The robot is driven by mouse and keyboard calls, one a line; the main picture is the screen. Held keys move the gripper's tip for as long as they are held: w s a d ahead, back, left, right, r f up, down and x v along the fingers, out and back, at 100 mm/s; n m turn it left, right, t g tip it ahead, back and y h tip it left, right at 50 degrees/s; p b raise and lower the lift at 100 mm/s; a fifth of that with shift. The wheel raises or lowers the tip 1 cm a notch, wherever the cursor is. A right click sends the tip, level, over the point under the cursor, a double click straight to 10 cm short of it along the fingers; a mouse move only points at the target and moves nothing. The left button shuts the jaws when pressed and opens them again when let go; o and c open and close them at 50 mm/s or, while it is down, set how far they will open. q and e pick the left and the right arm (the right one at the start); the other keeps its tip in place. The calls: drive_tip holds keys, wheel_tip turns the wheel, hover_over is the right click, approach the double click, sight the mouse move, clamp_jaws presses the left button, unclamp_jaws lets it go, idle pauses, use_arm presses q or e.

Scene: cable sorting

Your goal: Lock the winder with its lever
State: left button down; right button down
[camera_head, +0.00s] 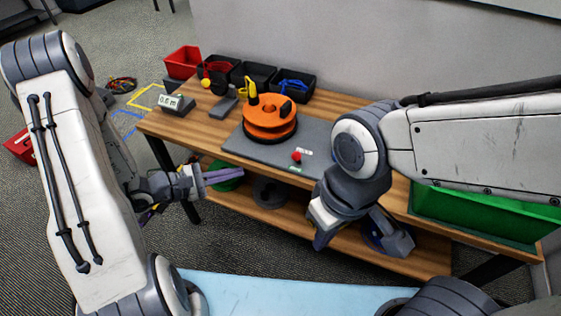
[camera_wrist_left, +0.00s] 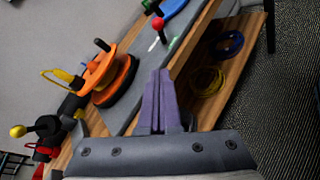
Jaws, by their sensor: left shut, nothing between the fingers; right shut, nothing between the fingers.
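The orange winder (camera_head: 268,122) sits on a grey plate (camera_head: 233,146) on the wooden bench; it also shows in the left wrist view (camera_wrist_left: 105,72). A short lever with a red knob (camera_head: 296,156) stands at the plate's front, apart from the winder; the left wrist view shows the red knob (camera_wrist_left: 158,22) on a dark stem. My left gripper (camera_head: 238,173) has its purple fingers shut and empty, in front of the bench edge, left of the lever. My right gripper (camera_head: 322,238) is low in front of the bench, right of the lever; its fingertips are hard to make out.
Black bins (camera_head: 254,74) and a red bin (camera_head: 183,62) line the back of the bench. A small display (camera_head: 172,101) stands at the left. A green bin (camera_head: 470,213) is at the right. Spools lie on the lower shelf (camera_head: 300,215). The plate around the lever is clear.

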use_arm(q)
drive_tip(key=shift+d, duration=0.1)
drive_tip(key=p, duration=0.2)
approach(298, 158)
drive_tip(key=w+d+f, duration=0.2)
drive_tip(key=w+f, duration=0.2)
drive_tip(key=shift+w+d+r, duration=0.25)
drive_tip(key=shift+w+d, duration=0.15)
drive_tip(key=shift+d, duration=0.2)
